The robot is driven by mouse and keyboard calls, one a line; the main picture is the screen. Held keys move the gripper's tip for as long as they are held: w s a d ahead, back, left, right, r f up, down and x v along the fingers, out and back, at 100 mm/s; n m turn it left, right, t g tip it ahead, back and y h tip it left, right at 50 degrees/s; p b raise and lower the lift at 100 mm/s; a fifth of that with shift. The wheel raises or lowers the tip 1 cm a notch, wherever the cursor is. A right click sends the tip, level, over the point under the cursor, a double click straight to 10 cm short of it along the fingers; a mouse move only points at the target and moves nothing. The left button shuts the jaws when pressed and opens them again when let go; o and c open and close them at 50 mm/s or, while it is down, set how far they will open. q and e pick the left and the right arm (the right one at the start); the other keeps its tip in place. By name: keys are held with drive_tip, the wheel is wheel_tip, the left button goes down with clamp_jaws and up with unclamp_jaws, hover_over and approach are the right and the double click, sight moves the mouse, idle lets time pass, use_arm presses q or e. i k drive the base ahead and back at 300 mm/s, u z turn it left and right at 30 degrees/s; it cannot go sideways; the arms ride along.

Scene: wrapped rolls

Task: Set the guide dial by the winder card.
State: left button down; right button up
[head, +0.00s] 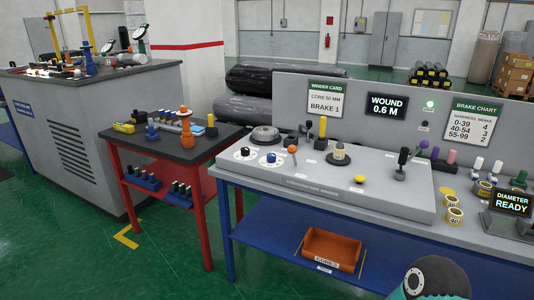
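The winder card (325,98) is on the grey back panel and reads "CORE 50 MM" and "BRAKE 1". The grey winder console (320,190) stands below it. Two small dials sit at the console's left end: one with a black knob (245,153) and one with a blue knob (270,158), both on white faces. A round black-and-cream piece (340,153) sits mid-console. The labels are too small to read, so I cannot tell which is the guide dial. Neither gripper is in view; a dark and teal part of my arm shows at the bottom right.
The console also holds a yellow-handled lever (322,129), a black lever (402,160), an orange knob (292,149) and a yellow button (359,179). A display (387,106) reads "WOUND 0.6 M". An orange bin (331,249) is on the blue shelf below. A red-legged table (170,143) stands left.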

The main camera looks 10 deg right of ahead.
sight(271, 158)
drive_tip(key=u, duration=0.05)
drive_tip(key=i, duration=0.9)
drive_tip(key=z, duration=0.05)
